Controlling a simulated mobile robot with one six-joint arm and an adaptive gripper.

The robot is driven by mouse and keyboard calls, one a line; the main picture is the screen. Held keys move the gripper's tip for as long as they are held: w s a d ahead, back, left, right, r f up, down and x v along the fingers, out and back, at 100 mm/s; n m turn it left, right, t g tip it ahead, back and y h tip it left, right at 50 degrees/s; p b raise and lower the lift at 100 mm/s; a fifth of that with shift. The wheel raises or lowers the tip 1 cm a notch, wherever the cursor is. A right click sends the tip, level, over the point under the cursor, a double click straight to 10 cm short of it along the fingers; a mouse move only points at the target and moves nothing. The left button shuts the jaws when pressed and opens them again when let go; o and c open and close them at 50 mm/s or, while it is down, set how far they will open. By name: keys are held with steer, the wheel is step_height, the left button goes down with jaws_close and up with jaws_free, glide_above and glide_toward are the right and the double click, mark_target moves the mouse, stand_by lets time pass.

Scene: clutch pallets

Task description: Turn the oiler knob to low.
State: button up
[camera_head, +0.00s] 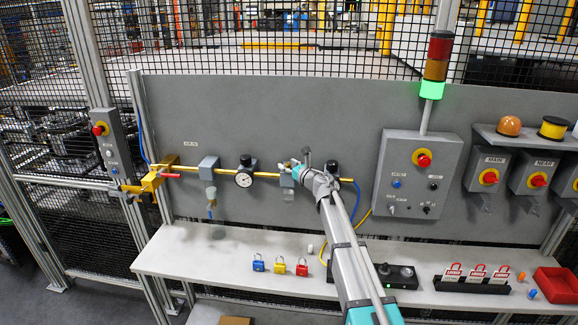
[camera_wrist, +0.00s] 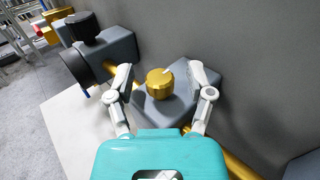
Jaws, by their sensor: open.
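The brass oiler knob (camera_wrist: 159,84) sits on top of a grey block (camera_wrist: 182,104) in the wrist view, with a small pale mark on its top edge. My gripper (camera_wrist: 159,73) is open, one finger on each side of the knob, with visible gaps in the picture. Whether either finger touches it cannot be told. In the head view the grey oiler body (camera_head: 287,180) hangs on the yellow air line, and my gripper (camera_head: 297,166) covers its top, hiding the knob. No low marking can be read.
A regulator with a black knob and gauge (camera_head: 244,177) stands left of the oiler, and a filter unit (camera_head: 209,170) farther left. The grey panel (camera_wrist: 235,60) rises close behind my right finger. Padlocks (camera_head: 280,265) stand on the white bench (camera_head: 190,256) below.

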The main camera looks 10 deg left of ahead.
steer(key=shift+s, duration=0.1)
steer(key=v, duration=1.2)
stand_by(0.4)
